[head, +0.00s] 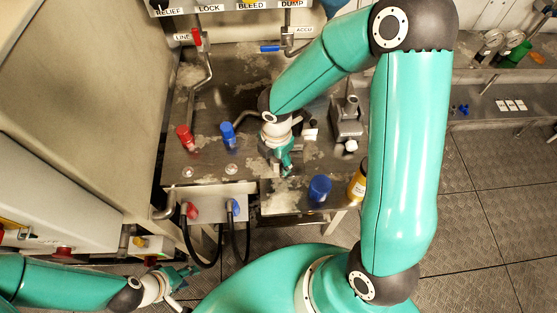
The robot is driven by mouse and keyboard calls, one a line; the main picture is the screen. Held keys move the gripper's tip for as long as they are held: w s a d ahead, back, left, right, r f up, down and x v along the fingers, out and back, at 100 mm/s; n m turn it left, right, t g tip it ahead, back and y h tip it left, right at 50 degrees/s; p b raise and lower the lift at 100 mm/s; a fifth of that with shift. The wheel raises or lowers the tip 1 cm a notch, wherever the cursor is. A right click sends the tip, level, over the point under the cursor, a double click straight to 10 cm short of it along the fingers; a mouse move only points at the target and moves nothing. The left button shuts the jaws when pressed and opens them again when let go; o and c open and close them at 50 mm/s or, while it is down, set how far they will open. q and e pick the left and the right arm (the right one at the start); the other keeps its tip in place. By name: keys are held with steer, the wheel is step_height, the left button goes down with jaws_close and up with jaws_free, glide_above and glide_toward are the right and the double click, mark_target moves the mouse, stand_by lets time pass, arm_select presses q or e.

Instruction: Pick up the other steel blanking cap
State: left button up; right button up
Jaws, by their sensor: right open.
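Two small round pale metal pieces lie on the worn steel bench, a left one (188,172) and a right one (232,169); they look like the steel blanking caps, but they are too small to be sure. My right gripper (284,168) is open and points down over the bench, to the right of both pieces. Whether anything lies between its fingers is hard to see.
A red fitting (185,138) and a blue fitting (228,134) stand on the bench. A blue cap (319,188) and a yellow bottle (357,187) are near its right front. A grey metal device (348,122) stands behind. Black hoses (188,240) hang from the front panel.

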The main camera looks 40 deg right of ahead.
jaws_close()
stand_by(0.3)
steer(key=shift+r, duration=0.1)
